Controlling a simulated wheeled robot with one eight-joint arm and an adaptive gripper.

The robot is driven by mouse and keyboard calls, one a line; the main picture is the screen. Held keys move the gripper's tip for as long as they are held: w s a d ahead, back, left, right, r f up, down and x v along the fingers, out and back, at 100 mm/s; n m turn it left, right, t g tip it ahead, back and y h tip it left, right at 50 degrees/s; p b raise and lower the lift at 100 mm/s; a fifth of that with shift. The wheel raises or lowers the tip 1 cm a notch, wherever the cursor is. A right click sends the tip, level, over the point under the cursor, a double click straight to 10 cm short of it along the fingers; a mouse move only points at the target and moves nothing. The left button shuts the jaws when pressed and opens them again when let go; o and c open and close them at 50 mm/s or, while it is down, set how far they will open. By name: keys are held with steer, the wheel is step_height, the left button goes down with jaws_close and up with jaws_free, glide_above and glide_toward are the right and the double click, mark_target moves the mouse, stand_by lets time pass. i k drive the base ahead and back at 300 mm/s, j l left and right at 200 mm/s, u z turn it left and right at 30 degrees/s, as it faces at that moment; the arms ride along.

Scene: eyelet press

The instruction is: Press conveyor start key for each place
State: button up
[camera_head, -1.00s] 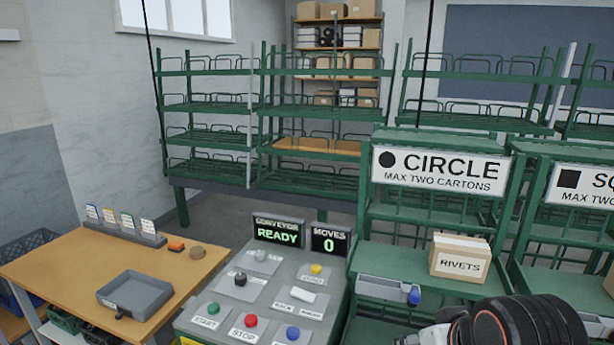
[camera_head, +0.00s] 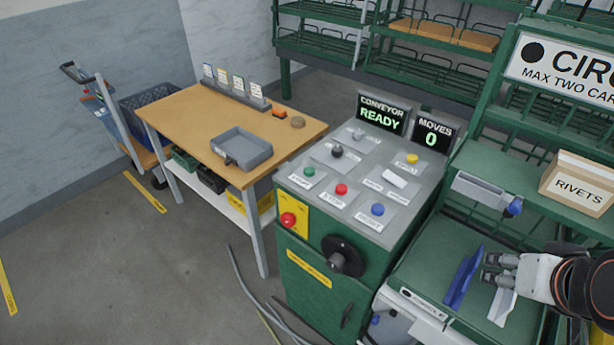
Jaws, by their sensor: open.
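The conveyor console (camera_head: 330,200) stands in the middle, green with a sloped grey top. Its green start key (camera_head: 309,171) is at the front left of the panel. A red stop key (camera_head: 341,189) and a blue key (camera_head: 377,209) sit to its right, and a yellow key (camera_head: 412,158) is farther back. The conveyor display (camera_head: 381,114) reads READY and the moves display (camera_head: 433,133) reads 0. My gripper (camera_head: 486,267) is at the lower right, open and apart from the console, over the green shelf of the CIRCLE rack.
A wooden bench (camera_head: 185,118) with a grey tray (camera_head: 241,149) stands left of the console. A RIVETS carton (camera_head: 579,187) sits on the CIRCLE rack at right. A red button (camera_head: 288,220) and black rotary handle (camera_head: 344,256) project from the console front. Open floor lies at lower left.

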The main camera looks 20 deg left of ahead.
mark_target(308, 171)
steer(key=i+j+z, duration=0.15)
steer(key=j, duration=0.65)
steer(key=j+z, duration=0.1)
steer(key=j, duration=0.65)
